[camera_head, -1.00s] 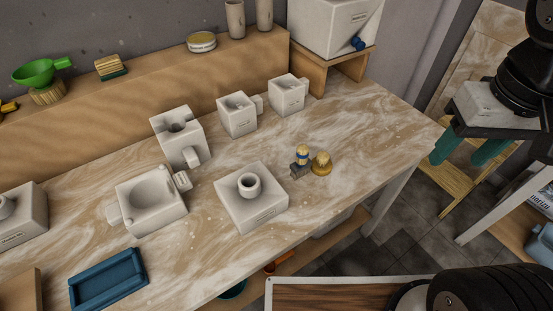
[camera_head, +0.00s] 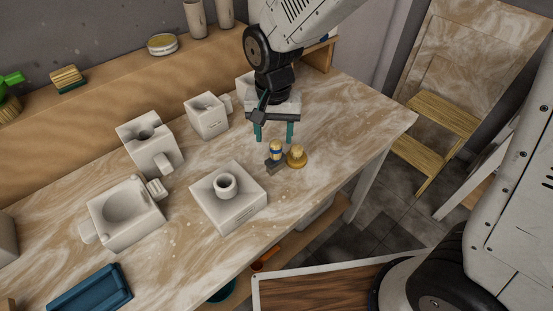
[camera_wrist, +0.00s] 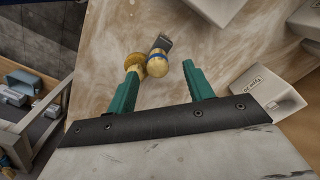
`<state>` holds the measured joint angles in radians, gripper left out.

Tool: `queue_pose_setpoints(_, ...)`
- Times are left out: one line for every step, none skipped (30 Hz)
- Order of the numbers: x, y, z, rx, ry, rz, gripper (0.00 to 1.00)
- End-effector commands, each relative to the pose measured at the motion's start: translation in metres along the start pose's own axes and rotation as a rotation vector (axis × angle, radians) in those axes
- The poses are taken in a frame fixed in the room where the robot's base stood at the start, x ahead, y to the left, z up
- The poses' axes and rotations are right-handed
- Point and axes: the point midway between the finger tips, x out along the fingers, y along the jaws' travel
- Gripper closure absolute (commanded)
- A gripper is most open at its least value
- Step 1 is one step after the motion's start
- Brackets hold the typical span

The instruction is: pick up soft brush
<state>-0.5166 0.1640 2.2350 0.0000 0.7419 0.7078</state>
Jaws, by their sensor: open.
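A white square block with a round neck (camera_head: 228,205) stands to the left of the brush. More white moulds, such as a handled one (camera_head: 150,145) and a smaller one (camera_head: 207,116), stand further left and back. The table right of the knob is clear up to its edge.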

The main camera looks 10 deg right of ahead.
Motion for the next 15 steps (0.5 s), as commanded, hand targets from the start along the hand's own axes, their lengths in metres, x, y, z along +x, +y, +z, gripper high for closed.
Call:
queue_pose_setpoints(0.006,0.001,0.0,0.001,-0.003,0.002,0.48)
queue_pose_setpoints(0.01,0.001,0.0,0.001,-0.002,0.002,0.48)
queue_pose_setpoints(0.014,0.002,0.0,0.001,-0.003,0.002,0.48)
queue_pose_setpoints(0.018,0.002,-0.001,0.001,-0.003,0.003,0.48)
queue_pose_setpoints(0.021,0.003,-0.001,0.002,-0.003,0.003,0.48)
queue_pose_setpoints(0.027,0.003,-0.002,0.002,-0.003,0.002,0.48)
queue_pose_setpoints(0.032,0.004,-0.003,0.002,-0.004,0.003,0.48)
queue_pose_setpoints(0.037,0.004,-0.003,0.003,-0.004,0.004,0.48)
queue_pose_setpoints(0.043,0.005,-0.004,0.003,-0.004,0.003,0.48)
queue_pose_setpoints(0.047,0.005,-0.005,0.002,-0.004,0.003,0.48)
queue_pose_setpoints(0.051,0.005,-0.005,0.002,-0.003,0.003,0.48)
queue_pose_setpoints(0.056,0.005,-0.005,0.002,-0.003,0.002,0.48)
queue_pose_setpoints(0.058,0.005,-0.005,0.002,-0.002,0.002,0.48)
queue_pose_setpoints(0.06,0.005,-0.005,0.001,-0.002,0.002,0.48)
queue_pose_setpoints(0.062,0.004,-0.005,0.001,-0.001,0.001,0.48)
